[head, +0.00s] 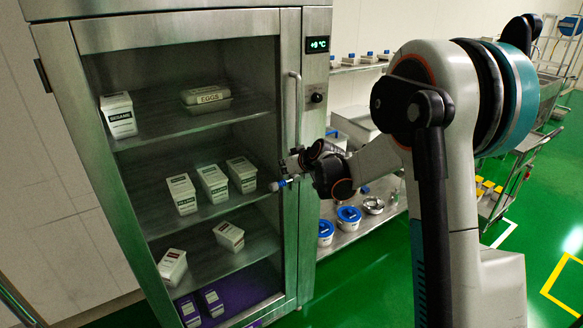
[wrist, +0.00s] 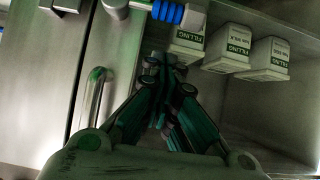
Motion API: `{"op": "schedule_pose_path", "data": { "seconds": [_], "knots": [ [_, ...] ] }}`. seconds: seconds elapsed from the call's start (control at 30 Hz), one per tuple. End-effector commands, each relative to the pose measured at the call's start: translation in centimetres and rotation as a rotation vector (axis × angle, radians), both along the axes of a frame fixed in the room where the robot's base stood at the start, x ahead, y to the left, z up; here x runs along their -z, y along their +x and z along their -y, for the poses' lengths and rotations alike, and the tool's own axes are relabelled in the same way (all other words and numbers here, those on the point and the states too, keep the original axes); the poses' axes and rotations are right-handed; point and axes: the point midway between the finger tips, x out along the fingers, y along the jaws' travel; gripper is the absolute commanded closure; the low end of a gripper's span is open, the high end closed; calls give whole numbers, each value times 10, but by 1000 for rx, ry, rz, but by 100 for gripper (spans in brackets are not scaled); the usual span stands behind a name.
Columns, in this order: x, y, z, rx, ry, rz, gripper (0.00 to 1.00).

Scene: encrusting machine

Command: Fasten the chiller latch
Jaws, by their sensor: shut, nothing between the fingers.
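The chiller (head: 310,70) is a steel cabinet with a glass-fronted door; the door looks closed or nearly so. Its latch has a blue ribbed grip (head: 279,185), partly hidden by my gripper in the head view. In the wrist view the blue grip (wrist: 167,12) lies along a metal bar at the top edge, reaching right over the glass. A small metal block (wrist: 67,5) sits left of it, across the door seam. My gripper (wrist: 160,62) is shut and empty, just below the grip in the wrist picture, apparently apart from it. In the head view my gripper (head: 296,165) is beside the latch.
A vertical door handle (head: 295,105) stands above the latch; it also shows left of my gripper in the wrist view (wrist: 92,100). White cartons (head: 213,184) stand on shelves behind the glass. A steel rack with blue-lidded tubs (head: 348,217) is right of the chiller.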

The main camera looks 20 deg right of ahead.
Motion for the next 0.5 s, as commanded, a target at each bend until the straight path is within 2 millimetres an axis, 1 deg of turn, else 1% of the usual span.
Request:
{"op": "schedule_pose_path", "data": {
  "seconds": [0.03, 0.1, 0.2, 0.33, 0.5],
  "knots": [
    [6, 7, -3, -1, 0, 0, 100],
    [18, 8, -2, 0, 0, 0, 100],
    [30, 10, -3, 0, 0, 0, 100],
    [39, 11, -4, 0, 0, 0, 100],
    [43, 12, -4, 0, 0, 0, 100]
  ]
}}
